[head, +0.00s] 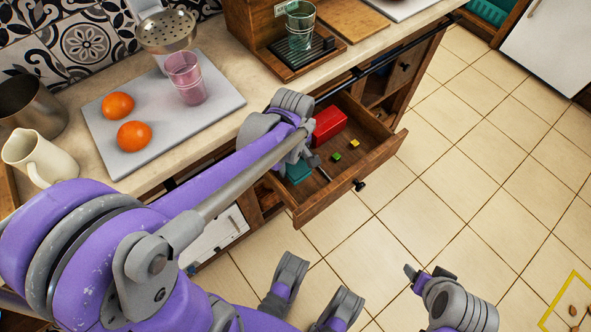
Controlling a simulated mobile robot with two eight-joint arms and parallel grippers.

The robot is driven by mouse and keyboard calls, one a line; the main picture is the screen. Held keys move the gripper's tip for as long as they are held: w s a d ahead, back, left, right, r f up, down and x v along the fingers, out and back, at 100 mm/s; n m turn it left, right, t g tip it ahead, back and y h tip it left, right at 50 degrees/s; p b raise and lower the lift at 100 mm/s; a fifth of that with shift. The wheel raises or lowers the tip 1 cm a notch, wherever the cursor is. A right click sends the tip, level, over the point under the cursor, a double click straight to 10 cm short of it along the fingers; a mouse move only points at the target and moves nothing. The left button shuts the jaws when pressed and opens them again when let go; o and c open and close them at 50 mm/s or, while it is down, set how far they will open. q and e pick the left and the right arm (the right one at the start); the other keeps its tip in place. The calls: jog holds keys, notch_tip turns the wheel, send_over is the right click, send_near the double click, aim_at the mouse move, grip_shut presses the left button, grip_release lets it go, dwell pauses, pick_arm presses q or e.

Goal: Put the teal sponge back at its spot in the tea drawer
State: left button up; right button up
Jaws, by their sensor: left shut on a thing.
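The wooden tea drawer (378,158) is pulled out below the counter. My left gripper (303,164) reaches down into its near left part and is shut on the teal sponge (297,173). The gripper and arm hide part of the sponge, and I cannot tell whether it touches the drawer floor. My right gripper (428,278) is low at the lower right, over the floor and away from the drawer. Its jaw opening is unclear.
In the drawer are a red box (329,124), a green cube (336,157) and a yellow-green cube (354,143). On the counter, a grey board (150,163) holds two oranges (118,105) and a pink glass (186,78). Open floor lies right of the drawer.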

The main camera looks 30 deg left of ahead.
aim_at(293, 171)
pick_arm(q)
jog(key=shift+w+f+b, duration=0.1)
jog(key=shift+f+b, duration=0.55)
jog(key=shift+f, duration=1.8)
jog(key=shift+f, duration=0.1)
jog(key=o, duration=1.2)
jog(key=shift+o, duration=0.2)
jog(key=shift+r, duration=0.45)
notch_tip(293, 171, up, 11)
jog(key=p, duration=0.3)
jog(key=shift+r+p, duration=0.2)
jog(key=shift+p, duration=0.15)
